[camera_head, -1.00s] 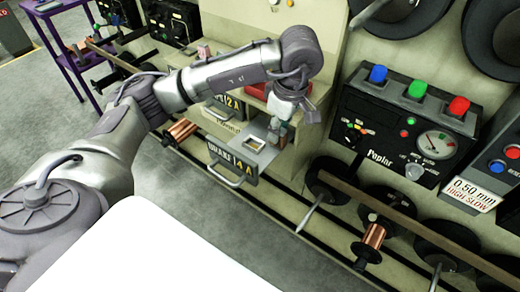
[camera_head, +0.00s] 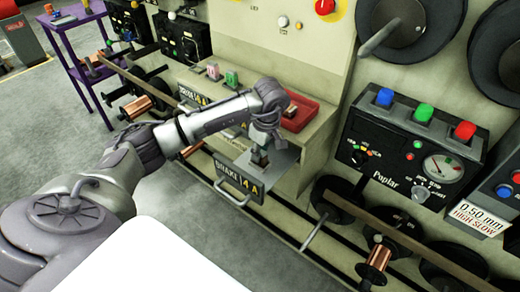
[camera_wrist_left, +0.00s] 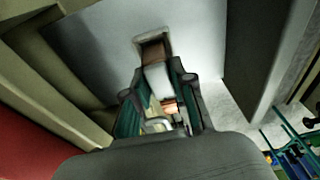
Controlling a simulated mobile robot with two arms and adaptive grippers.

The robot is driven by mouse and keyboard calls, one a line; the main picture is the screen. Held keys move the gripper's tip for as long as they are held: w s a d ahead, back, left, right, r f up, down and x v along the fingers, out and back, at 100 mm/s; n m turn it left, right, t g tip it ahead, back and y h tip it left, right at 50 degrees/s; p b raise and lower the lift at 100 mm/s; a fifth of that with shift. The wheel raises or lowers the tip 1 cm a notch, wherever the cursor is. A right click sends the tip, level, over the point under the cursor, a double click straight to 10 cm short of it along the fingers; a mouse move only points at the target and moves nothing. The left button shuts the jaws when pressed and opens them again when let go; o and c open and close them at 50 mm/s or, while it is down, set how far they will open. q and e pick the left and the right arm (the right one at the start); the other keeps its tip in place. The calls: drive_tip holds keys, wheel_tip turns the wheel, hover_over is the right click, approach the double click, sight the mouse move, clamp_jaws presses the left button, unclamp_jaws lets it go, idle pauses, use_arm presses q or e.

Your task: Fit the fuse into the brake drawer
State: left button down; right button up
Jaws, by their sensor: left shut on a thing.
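My left gripper (camera_head: 260,155) is low over the drawer top, pointing down. In the left wrist view its fingers (camera_wrist_left: 158,100) are shut on a pale block, the fuse (camera_wrist_left: 157,78), whose far end is close to the opening. I cannot tell whether the fuse is inside it. In the head view the gripper largely hides the opening and fuse. My right gripper is not in view.
A red tray (camera_head: 300,116) sits on the ledge just behind the drawer. Small coloured blocks (camera_head: 232,79) stand on the ledge to the left. A control panel (camera_head: 408,145) and spools are on the right. Grey floor is clear at the front left.

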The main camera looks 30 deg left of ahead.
sight(265, 154)
use_arm(q)
drive_tip(key=shift+f+b, duration=0.2)
drive_tip(key=shift+b, duration=0.1)
drive_tip(key=c, duration=1)
unclamp_jaws()
drive_tip(key=shift+r, duration=0.1)
drive_tip(key=shift+r+p, duration=0.2)
drive_tip(key=shift+p, duration=0.1)
drive_tip(key=shift+r, duration=0.25)
drive_tip(key=r, duration=0.3)
drive_tip(key=d+r+b, duration=0.1)
drive_tip(key=r, duration=0.3)
drive_tip(key=d+r, duration=0.1)
drive_tip(key=r, duration=0.3)
drive_tip(key=shift+r, duration=0.15)
drive_tip(key=shift+a, duration=0.1)
